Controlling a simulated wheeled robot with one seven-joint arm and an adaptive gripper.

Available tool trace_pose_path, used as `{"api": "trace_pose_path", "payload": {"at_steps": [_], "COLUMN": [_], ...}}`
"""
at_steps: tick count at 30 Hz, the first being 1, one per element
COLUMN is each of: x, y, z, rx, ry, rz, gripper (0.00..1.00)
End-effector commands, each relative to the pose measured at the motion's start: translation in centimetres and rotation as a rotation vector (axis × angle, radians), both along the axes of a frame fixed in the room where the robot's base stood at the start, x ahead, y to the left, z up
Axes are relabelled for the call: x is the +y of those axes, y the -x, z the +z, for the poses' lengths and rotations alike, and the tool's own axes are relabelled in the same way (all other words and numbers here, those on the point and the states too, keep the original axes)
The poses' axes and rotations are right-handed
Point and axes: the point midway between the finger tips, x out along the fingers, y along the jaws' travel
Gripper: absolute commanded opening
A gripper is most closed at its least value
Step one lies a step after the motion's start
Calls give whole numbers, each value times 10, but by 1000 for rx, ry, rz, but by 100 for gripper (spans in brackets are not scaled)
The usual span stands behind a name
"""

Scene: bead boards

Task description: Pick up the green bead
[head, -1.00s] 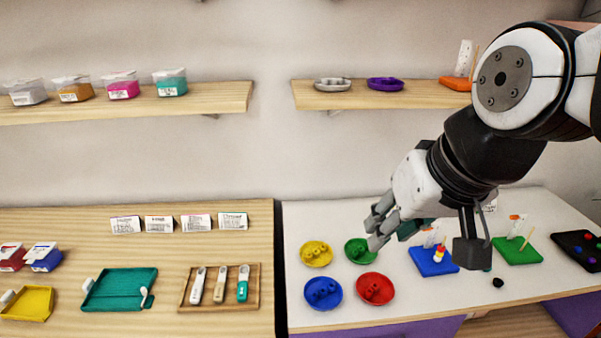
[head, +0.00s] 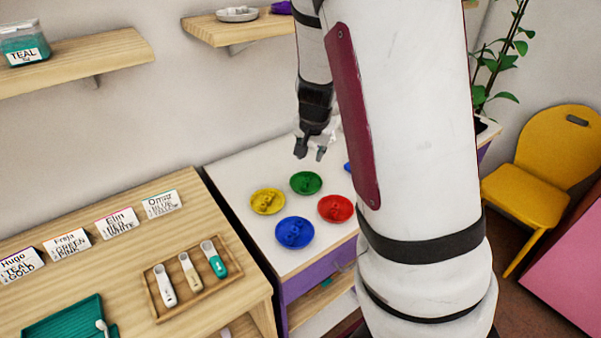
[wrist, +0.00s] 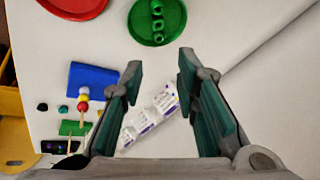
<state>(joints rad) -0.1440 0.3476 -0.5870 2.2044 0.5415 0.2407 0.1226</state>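Several green beads (wrist: 158,25) lie in a round green dish (wrist: 181,31) at the top of the wrist view. The dish (head: 306,182) also shows on the white table in the head view, where its beads are hard to tell apart. My gripper (wrist: 161,60) is open and empty, its two fingers spread below the dish in the wrist view. In the head view my gripper (head: 310,153) hangs above the table, just behind the green dish and apart from it. A small teal bead (wrist: 63,109) lies loose by the blue board.
Yellow (head: 267,208), blue (head: 294,247) and red (head: 342,203) dishes stand close around the green one. A blue board (wrist: 80,76) with a beaded stick and a green board (wrist: 75,128) lie at left in the wrist view. My arm hides the table's right side in the head view.

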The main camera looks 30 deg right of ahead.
Motion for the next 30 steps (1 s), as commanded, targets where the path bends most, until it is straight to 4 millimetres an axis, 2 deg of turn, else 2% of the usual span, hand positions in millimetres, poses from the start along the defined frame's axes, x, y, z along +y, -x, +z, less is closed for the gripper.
{"api": "trace_pose_path", "payload": {"at_steps": [9, 13, 20, 30], "x": [-13, -16, -18, -28], "y": [-21, -27, -30, -44], "z": [-56, -69, -80, -118], "rx": [3, 2, 2, 3], "ry": [-3, -1, -2, -3], "rz": [-5, -2, -1, -1], "gripper": [28, 28, 28, 28]}}
